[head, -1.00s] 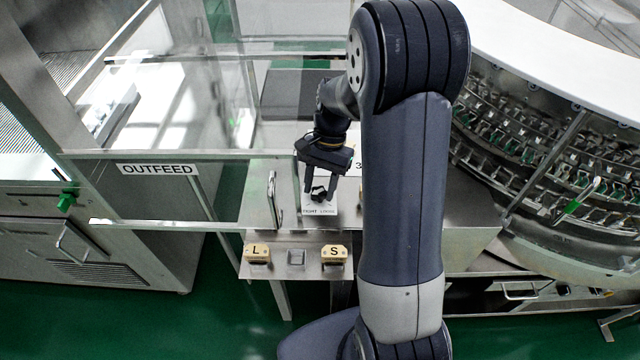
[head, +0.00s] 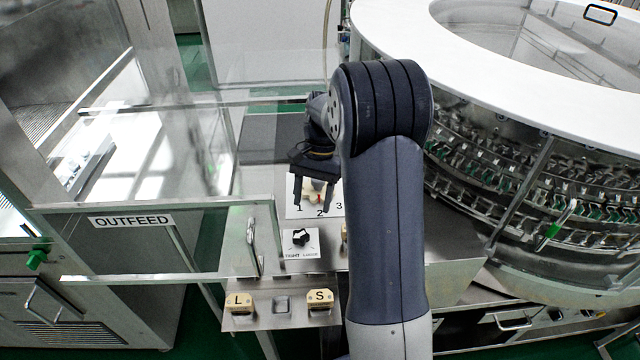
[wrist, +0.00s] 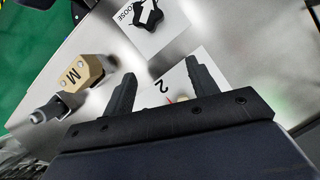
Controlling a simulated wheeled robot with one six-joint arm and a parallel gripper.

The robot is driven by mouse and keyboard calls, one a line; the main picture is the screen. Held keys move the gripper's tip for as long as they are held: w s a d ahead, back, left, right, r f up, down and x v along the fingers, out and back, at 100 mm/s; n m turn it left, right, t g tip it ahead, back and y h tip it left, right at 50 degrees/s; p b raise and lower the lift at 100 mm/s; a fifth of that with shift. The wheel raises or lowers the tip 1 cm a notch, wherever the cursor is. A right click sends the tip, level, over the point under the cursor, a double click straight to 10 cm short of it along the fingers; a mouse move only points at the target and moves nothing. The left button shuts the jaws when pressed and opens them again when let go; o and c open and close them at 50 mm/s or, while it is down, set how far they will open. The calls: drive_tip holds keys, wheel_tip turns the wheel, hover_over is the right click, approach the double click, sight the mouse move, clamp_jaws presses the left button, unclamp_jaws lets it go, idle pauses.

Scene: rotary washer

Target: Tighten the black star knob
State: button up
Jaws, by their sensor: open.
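The black star knob (head: 301,237) sits on a white plate (head: 301,252) lettered TIGHT and LOOSE, on the steel table. It carries a white arrow, and it also shows at the top of the wrist view (wrist: 148,15). My gripper (head: 312,207) is open and apart from the knob, behind it in the head view, over the numbered white plate (head: 298,211). In the wrist view the two fingers (wrist: 161,70) stand wide apart with no knob between them. A small pale and red piece (head: 316,190) shows by the fingers, partly hidden.
Tan blocks marked L (head: 239,302) and S (head: 320,299) sit on the front ledge. A tan block marked M (wrist: 82,74) shows in the wrist view. A clear guard with a metal handle (head: 252,245) stands left of the knob. The round washer (head: 520,190) fills the right.

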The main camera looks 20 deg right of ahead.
drive_tip(key=w+d, duration=0.3)
drive_tip(key=w, duration=0.1)
drive_tip(key=shift+w+d, duration=0.15)
drive_tip(key=shift+d, duration=0.25)
approach(300, 234)
drive_tip(key=p+x, duration=0.1)
drive_tip(key=x, duration=0.4)
drive_tip(key=shift+w+d+f, duration=0.1)
drive_tip(key=shift+d+f, duration=0.05)
drive_tip(key=shift+s+a+f, duration=0.4)
drive_tip(key=shift+s+f, duration=0.15)
drive_tip(key=shift+f, duration=0.25)
drive_tip(key=shift+s+a+f, duration=0.1)
drive_tip(key=shift+a+f, duration=0.05)
drive_tip(key=shift+f, duration=0.55)
